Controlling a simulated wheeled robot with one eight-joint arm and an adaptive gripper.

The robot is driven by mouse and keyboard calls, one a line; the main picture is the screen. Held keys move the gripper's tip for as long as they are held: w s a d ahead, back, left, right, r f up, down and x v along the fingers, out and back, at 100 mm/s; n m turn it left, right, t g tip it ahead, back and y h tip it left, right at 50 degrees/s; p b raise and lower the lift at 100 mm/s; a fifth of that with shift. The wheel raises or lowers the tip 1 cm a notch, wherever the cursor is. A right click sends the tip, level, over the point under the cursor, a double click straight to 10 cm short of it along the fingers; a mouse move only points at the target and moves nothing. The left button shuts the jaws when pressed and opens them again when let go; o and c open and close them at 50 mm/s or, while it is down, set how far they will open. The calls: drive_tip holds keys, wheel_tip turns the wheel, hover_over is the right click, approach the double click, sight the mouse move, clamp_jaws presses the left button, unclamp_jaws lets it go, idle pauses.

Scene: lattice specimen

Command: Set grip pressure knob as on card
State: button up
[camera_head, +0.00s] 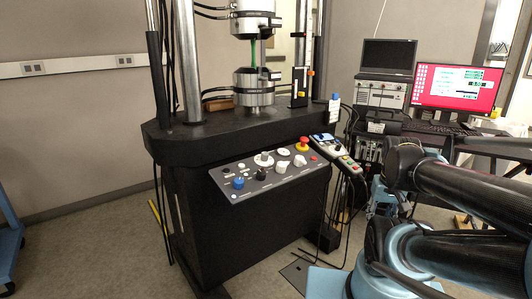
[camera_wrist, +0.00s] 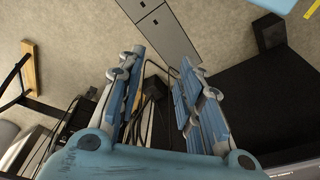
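The slanted control panel (camera_head: 272,196) is on the front of the black testing machine in the head view. It bears a blue knob (camera_head: 239,183), a black knob (camera_head: 262,174), several white knobs (camera_head: 264,159) and a red mushroom button (camera_head: 303,142). The labels and knob pointers are too small to read, so I cannot tell which is the grip pressure knob. I cannot make out the card for certain. In the wrist view my gripper (camera_wrist: 158,75) is open and empty, its blue fingers well apart. It is outside the head view, where my arm shows at the right.
The machine's grips (camera_head: 253,85) hold a thin green specimen (camera_head: 253,52). A handheld controller (camera_head: 336,150) is beside the panel. A monitor (camera_head: 459,87) and a laptop (camera_head: 388,56) stand behind at the right. Floor (camera_head: 110,235) is free at left front. Cables hang right of the machine.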

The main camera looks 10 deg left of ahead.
drive_tip(key=shift+o, duration=1.4)
drive_tip(key=shift+a+r+n, duration=0.2)
drive_tip(key=shift+r+n, duration=0.1)
drive_tip(key=shift+r, duration=0.65)
wheel_tip(320, 180, up, 23)
drive_tip(key=n, duration=1.7)
hover_over(265, 153)
drive_tip(key=s, duration=0.3)
drive_tip(key=w+f, duration=0.1)
drive_tip(key=f, duration=0.4)
drive_tip(key=w+f, duration=0.1)
drive_tip(key=f, duration=0.5)
drive_tip(key=w+f, duration=0.1)
drive_tip(key=f, duration=0.4)
drive_tip(key=shift+f, duration=0.2)
